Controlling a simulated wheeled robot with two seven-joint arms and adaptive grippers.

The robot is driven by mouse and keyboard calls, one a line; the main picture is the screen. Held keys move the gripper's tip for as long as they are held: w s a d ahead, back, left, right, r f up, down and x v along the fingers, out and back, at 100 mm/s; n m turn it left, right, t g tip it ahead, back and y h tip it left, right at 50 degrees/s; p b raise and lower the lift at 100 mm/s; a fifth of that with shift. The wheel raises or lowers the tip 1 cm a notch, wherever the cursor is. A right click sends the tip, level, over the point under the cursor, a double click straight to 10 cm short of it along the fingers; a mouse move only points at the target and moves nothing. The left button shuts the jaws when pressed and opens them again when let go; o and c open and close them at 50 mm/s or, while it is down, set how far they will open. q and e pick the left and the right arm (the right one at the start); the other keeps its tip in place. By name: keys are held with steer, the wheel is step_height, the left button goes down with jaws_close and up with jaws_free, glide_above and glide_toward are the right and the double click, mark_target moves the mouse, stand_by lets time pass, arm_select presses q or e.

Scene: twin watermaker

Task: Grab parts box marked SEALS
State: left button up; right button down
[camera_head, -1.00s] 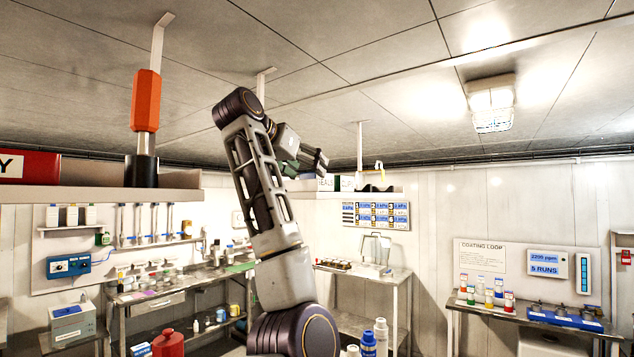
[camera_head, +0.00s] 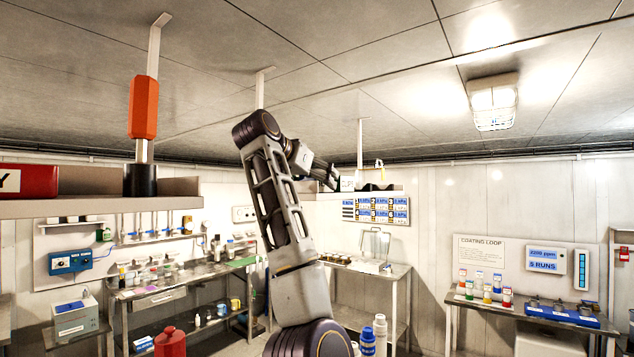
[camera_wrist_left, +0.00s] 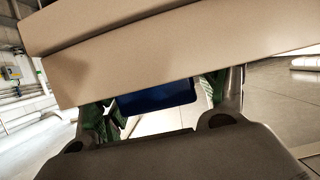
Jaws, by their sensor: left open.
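The far high shelf (camera_head: 392,193) carries a small pale box (camera_head: 347,184), partly hidden behind my left gripper (camera_head: 328,178). I cannot read a SEALS label on it now. My left gripper is raised to shelf height, seems close to the box, and is open. In the left wrist view, green-padded fingers (camera_wrist_left: 158,108) stand apart. A dark blue object (camera_wrist_left: 155,97) shows between them, partly covered by a wide beige board (camera_wrist_left: 180,50); I cannot tell if it is the box or if anything touches it. My right gripper is not in view.
A near shelf (camera_head: 95,205) at left holds a red case (camera_head: 28,181) and a black cylinder (camera_head: 140,180). Ceiling hangers (camera_head: 259,90) rise near my arm. Benches with bottles stand below. A dark item (camera_head: 376,187) sits on the far shelf, right of the box.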

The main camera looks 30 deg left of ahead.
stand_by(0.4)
arm_select(q)
steer(key=c, duration=1.2)
steer(key=shift+r, duration=0.2)
steer(key=shift+r+b, duration=0.4)
steer(key=shift+r, duration=4.4)
